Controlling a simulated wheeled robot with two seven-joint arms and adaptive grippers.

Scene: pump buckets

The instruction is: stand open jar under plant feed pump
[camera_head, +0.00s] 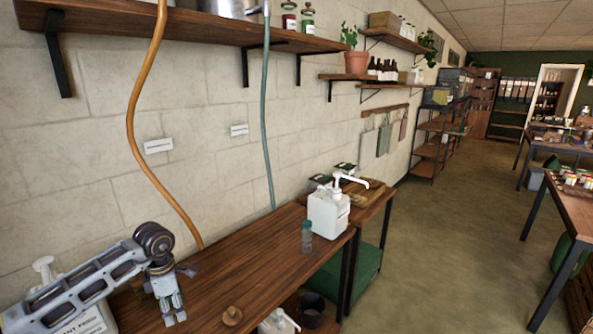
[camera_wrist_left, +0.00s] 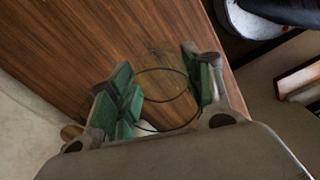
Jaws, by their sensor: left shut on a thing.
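The plant feed pump is a white jug (camera_head: 85,318) with a pale pump head, at the lower left of the head view. My arm covers part of it. My left gripper (camera_head: 172,308) is just right of the jug, over the wooden bench. In the left wrist view my left gripper (camera_wrist_left: 160,95) is shut on a clear open jar (camera_wrist_left: 163,131), its green pads on either side. The jar's thin round rim shows with wood grain through it. I cannot make out the jar clearly in the head view, nor whether it touches the bench. My right gripper is not in view.
A round wooden lid (camera_head: 232,316) lies on the bench (camera_head: 235,262) right of my gripper. A small teal-capped bottle (camera_head: 307,236) and another white pump jug (camera_head: 328,214) stand at the far end. An orange hose (camera_head: 140,100) hangs along the wall. The bench middle is clear.

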